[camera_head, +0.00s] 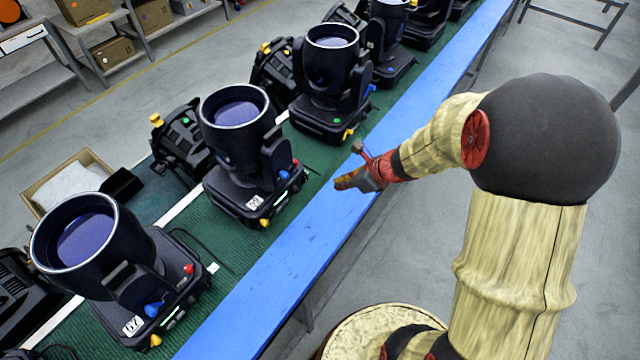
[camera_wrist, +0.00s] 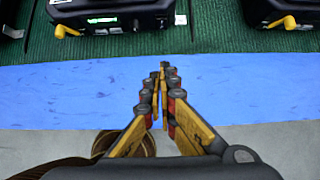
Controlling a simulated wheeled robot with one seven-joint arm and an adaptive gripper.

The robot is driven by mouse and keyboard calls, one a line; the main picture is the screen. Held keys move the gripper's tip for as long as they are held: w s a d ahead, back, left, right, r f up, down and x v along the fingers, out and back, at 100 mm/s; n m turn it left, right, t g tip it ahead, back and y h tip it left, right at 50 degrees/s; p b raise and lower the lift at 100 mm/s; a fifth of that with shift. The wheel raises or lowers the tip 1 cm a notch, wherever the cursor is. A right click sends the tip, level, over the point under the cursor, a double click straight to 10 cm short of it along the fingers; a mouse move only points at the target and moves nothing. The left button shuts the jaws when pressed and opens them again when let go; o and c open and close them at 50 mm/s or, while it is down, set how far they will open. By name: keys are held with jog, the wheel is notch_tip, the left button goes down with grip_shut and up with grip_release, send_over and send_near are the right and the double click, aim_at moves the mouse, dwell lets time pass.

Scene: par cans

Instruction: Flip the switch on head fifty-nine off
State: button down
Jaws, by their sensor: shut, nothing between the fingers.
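A black moving head (camera_head: 238,135) stands in the middle of the row. Its small white label (camera_head: 253,202) is tilted and seems to read 59. A yellow switch (camera_head: 265,222) sits low on its base front, beside a lit green strip. In the wrist view, the base at upper left seems to be this head, with its yellow switch (camera_wrist: 66,31) sticking out to the left. My gripper (camera_head: 346,183) is over the blue table edge, right of this head and apart from it. In the wrist view my gripper (camera_wrist: 162,72) is shut and empty, between two bases.
A nearer head (camera_head: 85,235) and a farther head (camera_head: 330,75) stand along the green mat (camera_head: 222,262). The farther head's yellow lever (camera_wrist: 286,22) seems to show at upper right in the wrist view. The blue edge strip (camera_head: 290,262) is bare. Shelves (camera_head: 100,40) stand behind.

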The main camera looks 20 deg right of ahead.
aim_at(305, 178)
jog(key=b+x, duration=0.2)
jog(key=x, duration=0.8)
jog(key=shift+s, duration=0.15)
jog(key=shift+w+a+f, duration=0.1)
jog(key=shift+w+a, duration=0.6)
jog(key=shift+w, duration=0.35)
jog(key=shift+w+a+f, duration=0.1)
jog(key=shift+w+a, duration=0.35)
jog(key=shift+w, duration=0.2)
jog(key=b, duration=0.2)
jog(key=f+b, duration=0.1)
jog(key=b, duration=0.1)
jog(key=shift+w+a+t+y+b, duration=0.1)
jog(key=shift+w+t+y+b, duration=0.1)
jog(key=shift+t+y+b, duration=0.15)
jog(key=shift+r, duration=0.35)
jog(key=shift+r+p, duration=0.15)
jog(key=shift+p, duration=0.15)
